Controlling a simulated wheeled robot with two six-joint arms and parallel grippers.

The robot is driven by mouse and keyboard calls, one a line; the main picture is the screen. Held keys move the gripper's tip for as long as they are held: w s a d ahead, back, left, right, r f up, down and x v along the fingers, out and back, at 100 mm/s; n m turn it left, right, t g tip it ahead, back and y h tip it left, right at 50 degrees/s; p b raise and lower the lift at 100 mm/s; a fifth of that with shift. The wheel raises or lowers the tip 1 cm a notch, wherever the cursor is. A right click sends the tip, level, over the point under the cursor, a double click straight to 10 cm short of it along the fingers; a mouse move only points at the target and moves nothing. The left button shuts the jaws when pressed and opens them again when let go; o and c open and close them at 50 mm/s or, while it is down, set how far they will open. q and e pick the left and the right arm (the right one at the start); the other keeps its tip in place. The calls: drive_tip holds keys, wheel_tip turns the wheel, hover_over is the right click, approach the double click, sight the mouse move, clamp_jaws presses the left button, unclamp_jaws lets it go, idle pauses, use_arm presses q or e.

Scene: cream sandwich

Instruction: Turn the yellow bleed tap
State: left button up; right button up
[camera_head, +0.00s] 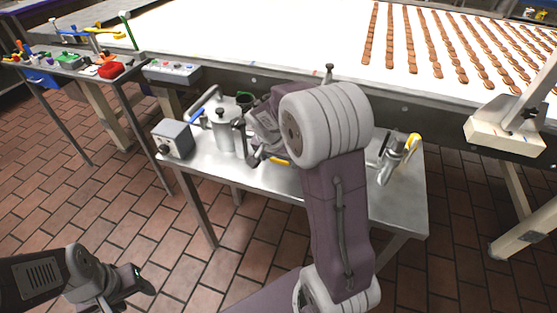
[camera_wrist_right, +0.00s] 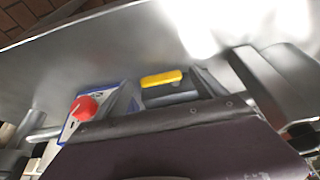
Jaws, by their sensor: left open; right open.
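A yellow tap handle (camera_wrist_right: 161,78) shows in the right wrist view, on grey metal fittings between the sides of my open right gripper (camera_wrist_right: 150,110). A gap shows around it, and I cannot tell whether anything touches. In the head view a small yellow piece (camera_head: 280,161) shows low beside my right gripper (camera_head: 258,152), partly hidden by my right arm; it looks like the same handle. Another yellow handle (camera_head: 414,141) stands on a metal fitting at the table's right end. My left gripper (camera_head: 143,284) is open and empty over the floor at lower left.
The steel table (camera_head: 400,205) carries a metal pot (camera_head: 226,130) and a grey box with a knob (camera_head: 173,139). A conveyor (camera_head: 255,45) with biscuit rows runs behind. A tool table (camera_head: 65,70) stands at left.

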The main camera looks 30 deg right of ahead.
drive_tip(key=c, duration=1.4)
